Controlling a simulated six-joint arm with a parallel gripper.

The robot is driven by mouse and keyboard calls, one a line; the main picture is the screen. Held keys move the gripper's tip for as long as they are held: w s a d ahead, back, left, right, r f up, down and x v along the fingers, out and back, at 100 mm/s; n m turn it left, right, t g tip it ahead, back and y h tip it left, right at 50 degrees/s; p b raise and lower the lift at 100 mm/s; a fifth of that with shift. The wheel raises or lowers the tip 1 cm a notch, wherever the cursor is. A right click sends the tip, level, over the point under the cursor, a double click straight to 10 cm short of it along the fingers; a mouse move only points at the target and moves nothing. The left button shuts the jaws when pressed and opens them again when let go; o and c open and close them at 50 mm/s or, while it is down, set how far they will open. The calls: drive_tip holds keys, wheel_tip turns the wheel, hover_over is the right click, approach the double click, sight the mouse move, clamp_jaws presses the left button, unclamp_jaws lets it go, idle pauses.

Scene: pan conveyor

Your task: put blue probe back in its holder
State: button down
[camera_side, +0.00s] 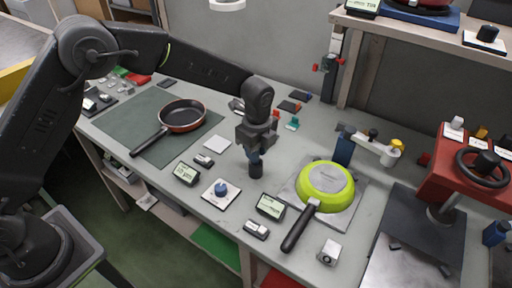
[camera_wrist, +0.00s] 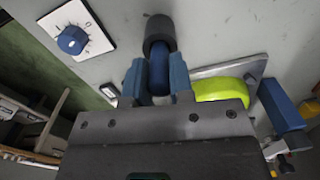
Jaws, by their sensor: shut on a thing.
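My gripper (camera_side: 255,154) points down over the middle of the bench. Its blue fingers, seen in the wrist view (camera_wrist: 158,82), are shut on the blue probe (camera_wrist: 159,74). The probe's thick black end (camera_wrist: 158,32) sticks out beyond the fingertips, and it also shows below the gripper in the side view (camera_side: 256,170). I cannot tell whether that end touches the bench. The fingers hide part of the probe. I cannot pick out its holder for certain; a blue upright block (camera_side: 343,148) stands right of the gripper.
A lime-green upturned pan (camera_side: 325,184) lies on a metal plate to the right. A white plate with a blue knob (camera_side: 221,190) and a small display (camera_side: 271,206) are in front. A dark pan (camera_side: 182,114) lies on a green mat at left.

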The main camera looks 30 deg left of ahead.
drive_tip(key=shift+f, duration=0.85)
drive_tip(key=c, duration=0.9)
unclamp_jaws()
drive_tip(key=r, duration=1.3)
drive_tip(key=shift+d+r, duration=0.25)
drive_tip(key=shift+r, duration=0.15)
